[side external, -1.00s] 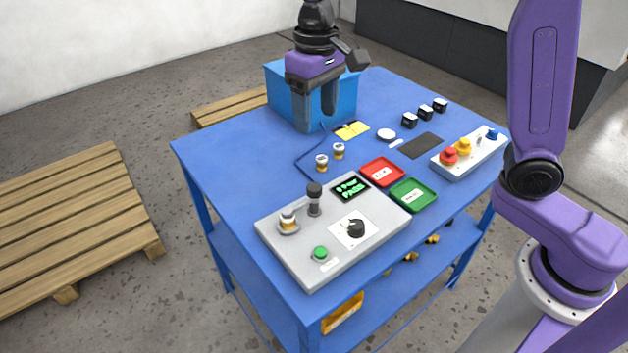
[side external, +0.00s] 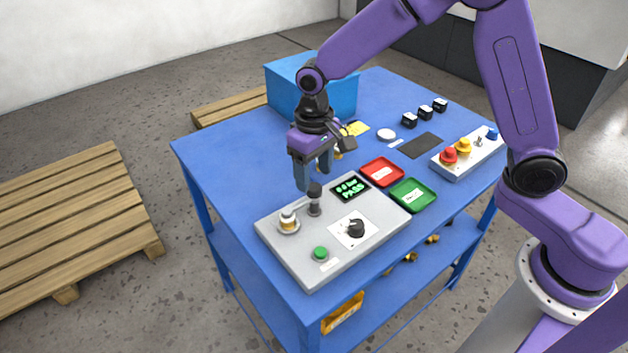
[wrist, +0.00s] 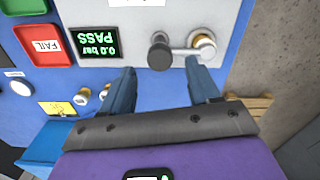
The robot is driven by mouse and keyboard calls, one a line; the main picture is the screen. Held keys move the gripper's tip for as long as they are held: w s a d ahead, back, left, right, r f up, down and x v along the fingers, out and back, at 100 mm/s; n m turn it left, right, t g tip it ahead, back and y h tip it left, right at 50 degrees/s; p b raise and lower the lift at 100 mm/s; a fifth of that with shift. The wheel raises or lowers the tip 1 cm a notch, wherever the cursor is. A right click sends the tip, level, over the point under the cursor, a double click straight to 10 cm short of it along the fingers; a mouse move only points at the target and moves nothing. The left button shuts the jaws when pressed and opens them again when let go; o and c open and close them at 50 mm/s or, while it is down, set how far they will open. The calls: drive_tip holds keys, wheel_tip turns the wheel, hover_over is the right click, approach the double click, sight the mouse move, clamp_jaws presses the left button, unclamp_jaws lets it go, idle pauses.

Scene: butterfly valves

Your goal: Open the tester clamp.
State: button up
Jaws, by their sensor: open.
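The grey tester (side external: 290,262) lies at the near side of the blue table. Its clamp (side external: 314,200) is a dark post with a black knob; the knob also shows in the wrist view (wrist: 160,54). A light bar runs from the clamp to a brass-and-white valve (side external: 288,220) in the tester's round seat; the bar and valve top show in the wrist view (wrist: 203,44). My gripper (side external: 314,178) is open and empty, above and just behind the clamp. In the wrist view the knob lies beyond and between the fingertips (wrist: 162,80), apart from them.
The tester has a green button (side external: 320,253), a black dial (side external: 355,229) and a display (side external: 350,188) reading PASS. Red (side external: 382,172) and green (side external: 413,195) trays sit beside it. A blue box (side external: 340,98) stands behind my gripper. Loose valves (wrist: 83,96) lie near the fingers.

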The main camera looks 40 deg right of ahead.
sight(314, 186)
drive_tip(key=shift+f, duration=1.6)
clamp_jaws()
